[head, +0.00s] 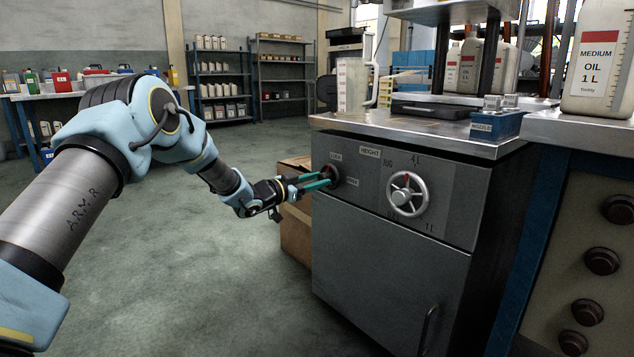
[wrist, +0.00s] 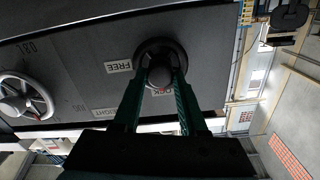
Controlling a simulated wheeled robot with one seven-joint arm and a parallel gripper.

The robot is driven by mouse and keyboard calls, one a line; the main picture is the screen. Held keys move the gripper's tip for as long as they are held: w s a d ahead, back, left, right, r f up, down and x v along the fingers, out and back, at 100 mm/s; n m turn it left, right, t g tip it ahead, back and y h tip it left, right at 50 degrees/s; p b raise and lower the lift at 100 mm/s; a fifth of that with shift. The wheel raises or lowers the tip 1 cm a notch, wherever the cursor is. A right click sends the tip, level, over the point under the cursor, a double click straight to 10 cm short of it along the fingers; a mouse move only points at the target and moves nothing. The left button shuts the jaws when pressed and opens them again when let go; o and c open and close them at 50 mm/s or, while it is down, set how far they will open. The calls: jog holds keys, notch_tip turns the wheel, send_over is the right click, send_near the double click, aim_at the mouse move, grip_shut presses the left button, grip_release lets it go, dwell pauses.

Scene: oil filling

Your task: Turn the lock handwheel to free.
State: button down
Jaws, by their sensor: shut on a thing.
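The lock handwheel is a small dark round knob (head: 331,174) on the upper left of the grey cabinet front (head: 385,185). In the wrist view, it (wrist: 160,52) sits between the green fingers of my gripper (wrist: 161,76). My gripper (head: 318,183) is shut on it in the head view. A FREE label (wrist: 118,66) lies to the left of the knob in the wrist view. A LOCK label (wrist: 167,92) shows between the fingers, partly hidden. A small red mark shows on the knob's LOCK side.
A larger silver height handwheel (head: 407,194) is to the right on the same panel, also seen in the wrist view (wrist: 22,97). A cardboard box (head: 295,230) stands on the floor beside the cabinet. Oil bottles (head: 600,60) stand on the right bench. Open floor lies left.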

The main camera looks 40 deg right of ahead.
jog(key=shift+f+m+b, duration=0.15)
jog(key=shift+m+b, duration=2.4)
jog(key=shift+m, duration=1.7)
jog(key=shift+f+m+b, duration=0.1)
jog(key=shift+m+b, duration=2.4)
jog(key=shift+m, duration=1.75)
jog(key=shift+c, duration=2.2)
grip_release()
jog(key=shift+s+r, duration=0.1)
jog(key=shift+a, duration=0.15)
jog(key=a+p, duration=0.3)
jog(key=a, duration=0.7)
jog(key=shift+w+a, duration=0.3)
